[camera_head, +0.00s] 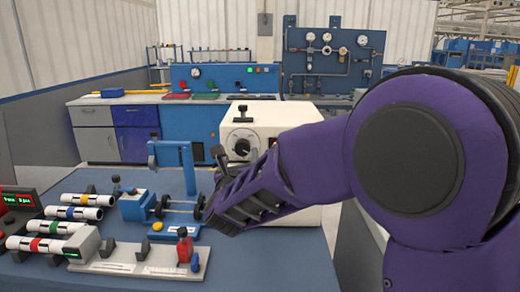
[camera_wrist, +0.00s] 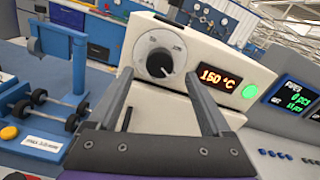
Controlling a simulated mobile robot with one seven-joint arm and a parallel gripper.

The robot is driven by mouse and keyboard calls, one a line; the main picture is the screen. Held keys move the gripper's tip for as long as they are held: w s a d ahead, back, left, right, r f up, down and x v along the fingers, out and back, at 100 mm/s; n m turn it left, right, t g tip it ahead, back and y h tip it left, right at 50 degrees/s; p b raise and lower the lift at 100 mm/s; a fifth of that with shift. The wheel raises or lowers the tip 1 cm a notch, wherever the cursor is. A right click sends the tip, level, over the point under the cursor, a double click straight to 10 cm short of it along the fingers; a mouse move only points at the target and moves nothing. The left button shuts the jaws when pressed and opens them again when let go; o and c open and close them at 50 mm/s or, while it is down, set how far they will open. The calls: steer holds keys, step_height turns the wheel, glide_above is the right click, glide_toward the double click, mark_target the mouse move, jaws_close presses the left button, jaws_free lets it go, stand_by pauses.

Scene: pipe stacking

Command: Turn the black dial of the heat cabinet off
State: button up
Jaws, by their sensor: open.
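The heat cabinet (camera_head: 285,112) is a cream-white box on the blue bench, with a black handle on top. In the wrist view its front (camera_wrist: 195,40) carries a black dial (camera_wrist: 159,64) on a round white scale, beside an orange display (camera_wrist: 218,79) reading 150 °C and a lit green lamp (camera_wrist: 250,92). The dial's white mark points to its lower right. My gripper (camera_wrist: 158,78) is open and empty, its fingers either side of the dial in the picture; contact cannot be told. In the head view my gripper (camera_head: 241,150) is before the cabinet front and partly hides it.
A blue stand (camera_head: 188,160) with rollers is left of the cabinet. Several banded pipes (camera_head: 60,227) lie at the left of the bench. A grey plate (camera_head: 140,258) with a red clamp is at the front. A control panel (camera_wrist: 292,104) stands right of the cabinet.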

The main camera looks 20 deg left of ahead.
mark_target(242, 149)
steer(key=x, duration=0.6)
steer(key=shift+w, duration=0.15)
jaws_close()
